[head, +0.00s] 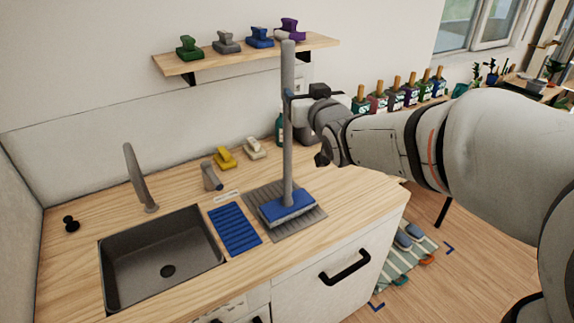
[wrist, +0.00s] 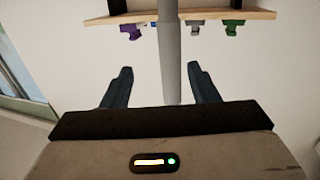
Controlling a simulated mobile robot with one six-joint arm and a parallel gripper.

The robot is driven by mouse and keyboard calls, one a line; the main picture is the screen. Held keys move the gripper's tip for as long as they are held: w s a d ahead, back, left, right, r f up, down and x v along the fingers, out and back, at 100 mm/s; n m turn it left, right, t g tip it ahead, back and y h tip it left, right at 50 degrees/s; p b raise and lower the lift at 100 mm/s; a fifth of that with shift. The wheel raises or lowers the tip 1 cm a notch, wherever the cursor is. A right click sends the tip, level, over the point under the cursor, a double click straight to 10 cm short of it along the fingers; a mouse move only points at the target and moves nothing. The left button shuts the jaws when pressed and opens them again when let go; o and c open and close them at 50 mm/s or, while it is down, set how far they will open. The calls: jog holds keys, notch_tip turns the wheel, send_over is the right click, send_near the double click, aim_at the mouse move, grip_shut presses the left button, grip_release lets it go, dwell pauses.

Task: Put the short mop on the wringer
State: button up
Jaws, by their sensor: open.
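The short mop (head: 288,130) stands upright on the wooden counter, with a grey pole and a blue-topped, pale-edged head. Its head rests on a grey ridged mat (head: 255,230). A blue ridged panel (head: 234,229) lies between that mat and the sink; I cannot tell for sure which ridged piece is the wringer. My gripper (head: 294,95) is open at the upper part of the pole. In the wrist view the grey pole (wrist: 170,45) runs between the two spread fingers of my gripper (wrist: 160,70), with gaps on both sides.
A dark sink (head: 160,255) with a tap is at the left. Yellow (head: 225,158) and cream (head: 254,148) brushes stand behind the mop. A wall shelf (head: 245,54) holds several coloured brushes near the pole's top. The counter's right end is clear.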

aim_at(289, 81)
jog(key=shift+w+a+r, duration=0.4)
jog(key=shift+w+a, duration=0.05)
jog(key=shift+a, duration=0.05)
jog(key=shift+a+p+x, duration=0.2)
jog(key=shift+p+x, duration=0.75)
jog(key=shift+x, duration=0.8)
jog(key=shift+a+p+x, duration=0.25)
jog(key=shift+p+x, duration=0.7)
jog(key=shift+x, duration=0.8)
jog(key=shift+s, duration=0.15)
jog(key=shift+c, duration=0.2)
grip_shut()
